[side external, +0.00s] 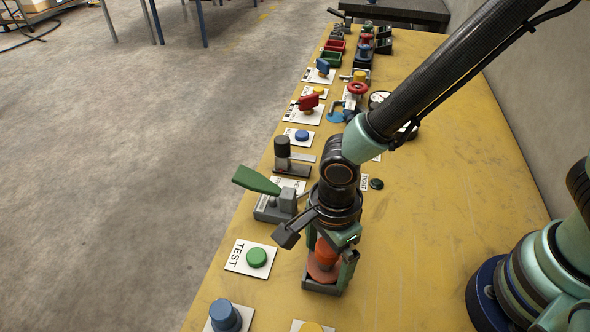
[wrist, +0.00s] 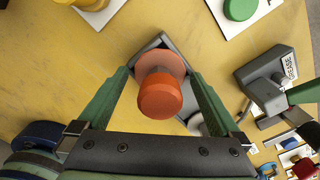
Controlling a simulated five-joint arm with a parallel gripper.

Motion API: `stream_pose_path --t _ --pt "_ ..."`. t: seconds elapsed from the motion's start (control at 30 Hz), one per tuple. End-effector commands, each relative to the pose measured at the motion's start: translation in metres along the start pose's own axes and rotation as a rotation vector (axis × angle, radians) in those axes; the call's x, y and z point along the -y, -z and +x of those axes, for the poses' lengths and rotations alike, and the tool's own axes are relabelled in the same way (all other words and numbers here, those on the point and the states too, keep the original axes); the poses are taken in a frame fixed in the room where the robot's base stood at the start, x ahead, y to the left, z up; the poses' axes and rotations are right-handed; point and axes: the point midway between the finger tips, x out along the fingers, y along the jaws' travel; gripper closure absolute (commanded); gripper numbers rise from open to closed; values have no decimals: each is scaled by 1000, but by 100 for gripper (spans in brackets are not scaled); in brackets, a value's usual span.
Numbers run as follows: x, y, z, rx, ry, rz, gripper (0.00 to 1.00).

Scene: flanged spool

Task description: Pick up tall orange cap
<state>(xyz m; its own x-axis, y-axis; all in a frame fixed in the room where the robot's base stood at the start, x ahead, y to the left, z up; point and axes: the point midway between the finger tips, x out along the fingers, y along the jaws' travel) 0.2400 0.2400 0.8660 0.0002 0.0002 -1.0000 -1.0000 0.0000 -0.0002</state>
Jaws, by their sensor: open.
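The tall orange cap (wrist: 160,98) stands on a wider, paler orange flange (wrist: 163,64) over a dark grey base plate (wrist: 150,46). In the side external view the cap (side external: 325,250) shows between my fingers, partly hidden by them and the wrist. My gripper (side external: 328,268) points down over it from above. In the wrist view my gripper's (wrist: 160,76) green fingers are open, one on each side of the cap, with visible gaps.
A green button on a TEST plate (side external: 256,257) and a grey clamp with a green lever (side external: 262,183) stand close by on the left. A blue knob (side external: 225,316) is nearer the front. Several fixtures line the table behind; the yellow tabletop (side external: 430,210) is clear to the right.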

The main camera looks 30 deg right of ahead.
Motion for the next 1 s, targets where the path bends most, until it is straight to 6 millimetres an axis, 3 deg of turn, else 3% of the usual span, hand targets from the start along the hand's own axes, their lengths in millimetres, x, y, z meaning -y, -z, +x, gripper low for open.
stream_pose_path --t 0.13,0.3,0.4,0.77,1.0 --pt "0 0 0 0 0 0 4" --pt "0 0 0 0 0 0 69" --pt "0 0 0 0 0 0 100" --pt "1 -1 -4 2 2 0 100" --pt "1 -1 -23 5 5 0 100"
